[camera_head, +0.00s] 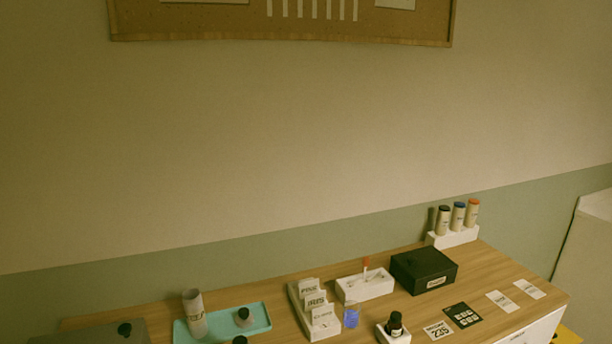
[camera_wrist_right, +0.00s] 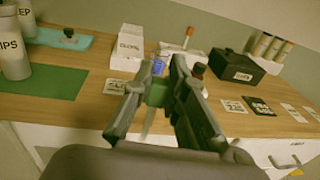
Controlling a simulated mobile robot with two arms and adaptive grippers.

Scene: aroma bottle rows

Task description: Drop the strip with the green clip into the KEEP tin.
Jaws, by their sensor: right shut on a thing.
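My right gripper (camera_wrist_right: 160,85) is shut on the green clip (camera_wrist_right: 157,94) in the right wrist view. A narrow pale strip (camera_wrist_right: 148,123) hangs below the clip, between the fingers. The KEEP tin (camera_wrist_right: 25,18) is a grey cylinder at the top left of that view, its label partly cut off, well apart from the gripper. What looks like the same tin (camera_head: 194,317) stands on the left part of the teal tray in the head view. My left gripper shows in neither view.
A larger tin (camera_wrist_right: 14,50) marked "IPS" and a green mat (camera_wrist_right: 52,82) are at the left. The teal tray (camera_head: 262,318), card holder (camera_head: 303,310), blue glass (camera_head: 351,316), white box (camera_head: 378,285) and black box (camera_head: 422,268) stand on the wooden top. Cards lie flat at right.

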